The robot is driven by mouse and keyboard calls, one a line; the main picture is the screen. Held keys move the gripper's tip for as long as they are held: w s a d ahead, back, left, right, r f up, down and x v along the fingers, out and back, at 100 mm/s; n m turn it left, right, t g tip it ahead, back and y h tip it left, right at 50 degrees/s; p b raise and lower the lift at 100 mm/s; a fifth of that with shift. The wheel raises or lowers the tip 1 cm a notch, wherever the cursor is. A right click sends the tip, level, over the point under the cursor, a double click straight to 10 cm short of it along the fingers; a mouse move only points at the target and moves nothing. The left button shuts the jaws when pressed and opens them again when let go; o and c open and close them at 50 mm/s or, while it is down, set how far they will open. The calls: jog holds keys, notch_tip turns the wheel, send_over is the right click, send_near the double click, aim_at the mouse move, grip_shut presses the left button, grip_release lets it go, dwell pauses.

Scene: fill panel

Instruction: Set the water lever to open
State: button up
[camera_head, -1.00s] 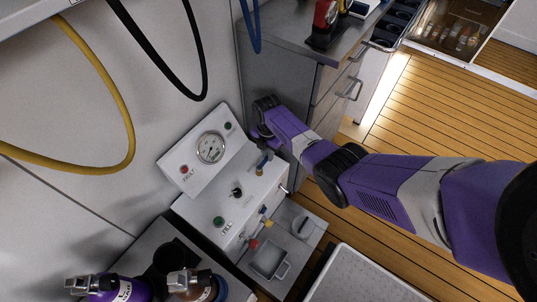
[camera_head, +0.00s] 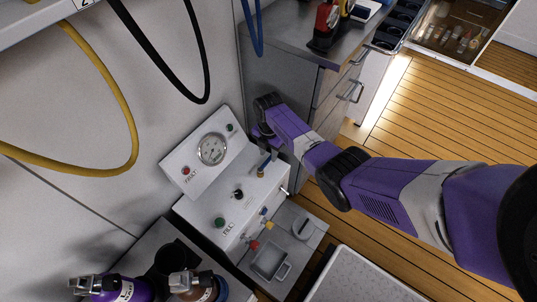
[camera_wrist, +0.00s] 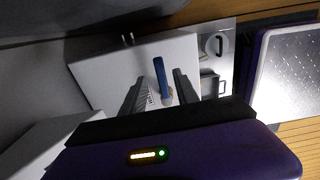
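The white fill panel (camera_head: 245,205) stands against the wall, with a gauge on its sloped face. The water lever (camera_head: 265,161) is a blue handle on a brass stem near the panel's right end. In the wrist view the blue lever (camera_wrist: 160,74) points up the picture from its brass base, across the white panel top. My gripper (camera_wrist: 160,83) is open, with one dark finger on each side of the lever and visible gaps between. I cannot tell how deep the fingers reach. In the head view my gripper (camera_head: 262,137) is partly hidden beside the panel.
Yellow and red valve handles (camera_head: 254,245) sit low on the panel front above metal trays (camera_head: 271,262). A grey cabinet (camera_head: 285,85) stands close behind my wrist. Gas bottles (camera_head: 115,290) stand at the lower left. Yellow and black hoses hang on the wall.

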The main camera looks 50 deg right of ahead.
aim_at(268, 159)
notch_tip(268, 159, up, 6)
jog(key=shift+f+p, duration=0.1)
jog(key=shift+p, duration=0.6)
jog(key=shift+a, duration=0.1)
